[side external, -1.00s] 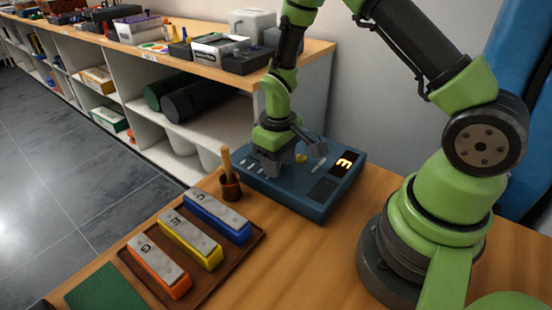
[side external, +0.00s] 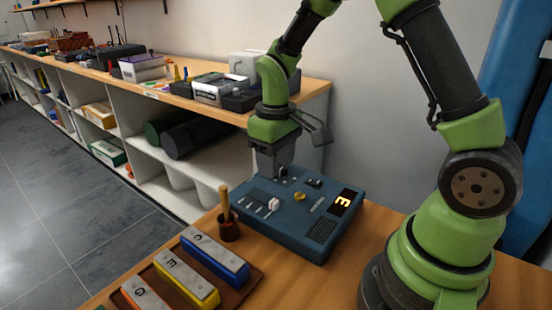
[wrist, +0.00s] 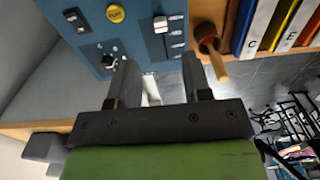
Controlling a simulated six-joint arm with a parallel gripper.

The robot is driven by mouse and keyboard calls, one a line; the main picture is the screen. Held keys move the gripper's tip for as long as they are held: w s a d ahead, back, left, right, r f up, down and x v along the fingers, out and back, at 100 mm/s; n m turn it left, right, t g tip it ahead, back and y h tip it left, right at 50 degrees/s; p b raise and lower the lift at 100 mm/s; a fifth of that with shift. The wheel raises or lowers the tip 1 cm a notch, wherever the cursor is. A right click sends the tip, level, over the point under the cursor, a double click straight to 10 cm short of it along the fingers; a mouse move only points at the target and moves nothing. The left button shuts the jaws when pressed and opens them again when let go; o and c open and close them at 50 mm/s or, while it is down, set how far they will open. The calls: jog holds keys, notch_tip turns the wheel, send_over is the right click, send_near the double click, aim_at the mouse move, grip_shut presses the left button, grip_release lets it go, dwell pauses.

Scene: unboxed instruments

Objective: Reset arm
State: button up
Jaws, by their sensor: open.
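My gripper (side external: 274,172) hangs above the rear left part of a blue instrument box (side external: 290,232) in the side external view. In the wrist view, my gripper (wrist: 158,75) has its two fingers apart with nothing held between them. The box carries a lit display (side external: 344,201) reading 3, a yellow button (side external: 299,196), slider knobs and a dark rocker switch. The wrist view shows the box (wrist: 135,35), its yellow button (wrist: 115,13) and a white slider knob (wrist: 160,23) beyond the fingers. The fingers look clear of the box.
A mallet in a brown cup (side external: 229,229) stands left of the box. Blue, yellow and orange chime bars lie on a brown tray (side external: 246,281) at the front left. A wooden-topped shelf (side external: 310,90) with instruments stands behind. A wall is at the back right.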

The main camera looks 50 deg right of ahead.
jog(key=shift+r, duration=0.15)
jog(key=s+a+r+m+t+y, duration=0.1)
jog(key=s+a+r+m+t, duration=0.1)
jog(key=s+r, duration=0.5)
jog(key=s+a+r+m+t+y, duration=0.1)
jog(key=s+a+r+m+t, duration=0.1)
jog(key=s+r+t, duration=0.3)
jog(key=s+a+r, duration=0.1)
jog(key=s+r, duration=0.2)
jog(key=r, duration=0.1)
jog(key=shift+a+r, duration=0.15)
jog(key=shift+a, duration=0.15)
jog(key=shift+s, duration=0.1)
dwell(2.8)
